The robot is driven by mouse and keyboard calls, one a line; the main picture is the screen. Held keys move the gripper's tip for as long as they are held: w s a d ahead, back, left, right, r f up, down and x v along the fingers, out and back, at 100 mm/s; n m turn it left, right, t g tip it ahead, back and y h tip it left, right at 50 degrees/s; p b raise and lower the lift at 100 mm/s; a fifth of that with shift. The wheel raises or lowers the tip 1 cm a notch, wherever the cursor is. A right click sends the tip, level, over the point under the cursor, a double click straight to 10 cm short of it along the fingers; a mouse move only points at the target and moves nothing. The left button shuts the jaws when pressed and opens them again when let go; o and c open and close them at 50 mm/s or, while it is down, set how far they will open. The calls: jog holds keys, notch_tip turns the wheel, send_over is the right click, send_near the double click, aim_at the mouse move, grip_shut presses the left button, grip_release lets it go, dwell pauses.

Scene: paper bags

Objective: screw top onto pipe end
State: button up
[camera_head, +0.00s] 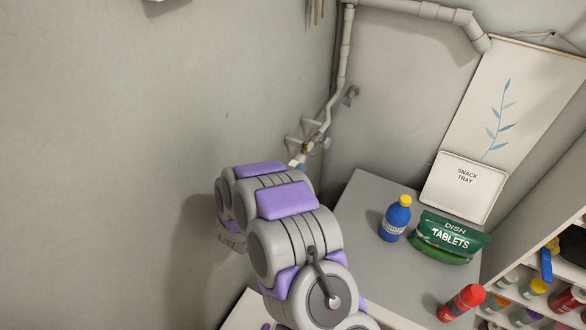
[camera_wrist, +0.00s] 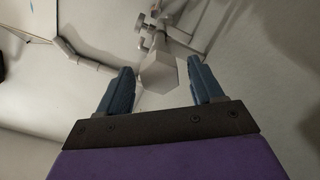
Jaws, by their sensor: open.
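A grey pipe (camera_head: 344,60) runs down the wall corner in the head view. Its lower end has a tap-like fitting (camera_head: 318,142) with a small brass-coloured part. My gripper (camera_wrist: 160,72) shows in the wrist view with two blue fingers spread apart. A pale faceted block (camera_wrist: 158,70) appears between or just beyond the fingertips, in line with pipe fittings (camera_wrist: 160,25). I cannot tell whether this block is the top or the pipe end, or whether it touches a finger. In the head view my arm hides most of my gripper, near the fitting.
A grey counter (camera_head: 365,200) at the right holds a blue bottle (camera_head: 396,218), a green dish tablets bag (camera_head: 446,240) and a snack tray (camera_head: 463,187). The left wall (camera_head: 120,150) is bare.

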jog(key=shift+v, duration=2.95)
